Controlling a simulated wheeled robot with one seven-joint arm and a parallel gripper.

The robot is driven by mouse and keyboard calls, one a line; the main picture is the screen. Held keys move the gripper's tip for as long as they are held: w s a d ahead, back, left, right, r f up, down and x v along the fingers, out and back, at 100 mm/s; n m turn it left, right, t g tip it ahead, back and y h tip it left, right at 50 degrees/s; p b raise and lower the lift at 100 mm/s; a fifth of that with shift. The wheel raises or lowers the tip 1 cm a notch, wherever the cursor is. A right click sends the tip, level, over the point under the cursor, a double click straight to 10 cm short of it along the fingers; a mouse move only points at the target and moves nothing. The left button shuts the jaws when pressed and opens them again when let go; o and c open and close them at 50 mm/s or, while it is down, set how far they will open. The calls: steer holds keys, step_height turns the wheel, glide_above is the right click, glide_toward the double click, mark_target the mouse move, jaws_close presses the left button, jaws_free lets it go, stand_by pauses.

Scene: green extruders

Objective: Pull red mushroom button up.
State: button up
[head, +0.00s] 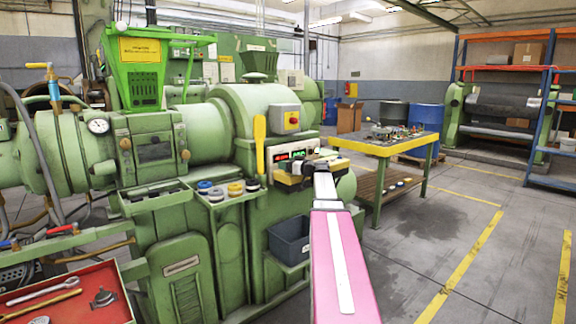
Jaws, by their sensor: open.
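A small red button (293,120) sits on a yellow plate on a grey box (277,122) on the green extruder (240,105). It is too small for me to tell whether it is pressed in or up. My pink arm reaches forward from the bottom of the view. My gripper (312,167) is at its far end, in front of the machine's control panel, below and slightly right of the grey box. It is apart from the red button in the picture. The gripper is open; its fingers are small and hard to make out, and it hides part of the panel.
The control panel (283,155) has red and green displays. A yellow handle (259,140) stands left of the grey box. A dark bin (289,241) is below. A cluttered yellow-edged table (365,147) stands behind right. The floor at right (470,225) is clear.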

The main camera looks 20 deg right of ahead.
jaws_close()
steer(key=shift+r, duration=0.6)
jaws_free()
steer(key=v, duration=1.1)
steer(key=shift+f, duration=0.1)
